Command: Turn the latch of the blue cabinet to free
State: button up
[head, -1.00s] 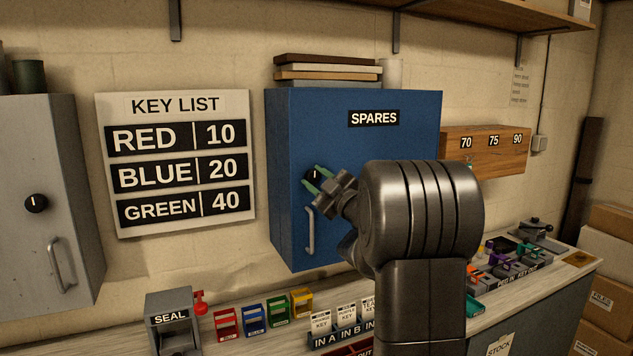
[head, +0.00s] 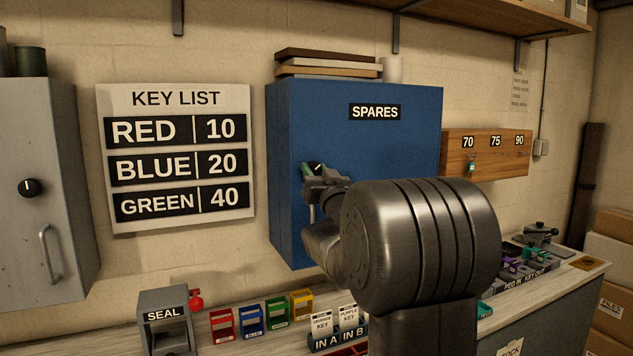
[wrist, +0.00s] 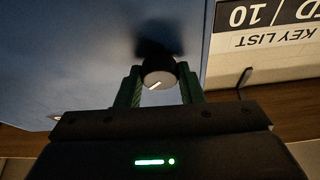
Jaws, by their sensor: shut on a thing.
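The blue cabinet (head: 355,145) with a SPARES label hangs on the wall in the middle of the head view. Its latch is a round black knob with a white pointer line, seen in the wrist view (wrist: 160,78). My gripper (head: 314,168) is at the cabinet door's left side. In the wrist view, its green fingers (wrist: 160,86) are shut on the knob, one on each side. The pointer line looks slanted in that view. In the head view my wrist hides most of the knob and the cabinet's handle.
A grey cabinet (head: 30,240) with its own knob and handle is at the left. The key list board (head: 178,218) hangs between the cabinets. Below, the counter holds a SEAL device (head: 165,318), coloured key boxes and trays. A wooden key rack (head: 487,160) hangs at the right.

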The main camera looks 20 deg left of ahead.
jog(key=m+t+h, duration=0.1)
jog(key=m, duration=0.2)
jog(key=m+h+b, duration=0.1)
jog(key=m, duration=0.2)
jog(key=shift+s+a+t+h, duration=0.1)
jog(key=shift+t+h, duration=0.2)
jog(key=shift+t, duration=0.1)
jog(key=m+h+p, duration=0.1)
jog(key=m, duration=0.2)
jog(key=shift+r+t, duration=0.15)
jog(key=shift+t, duration=0.15)
jog(key=shift+m+h+p, duration=0.35)
jog(key=shift+m+h, duration=0.15)
jog(key=shift+m, duration=0.4)
jog(key=o, duration=1)
jog(key=b+v, duration=0.2)
jog(key=v, duration=1.2)
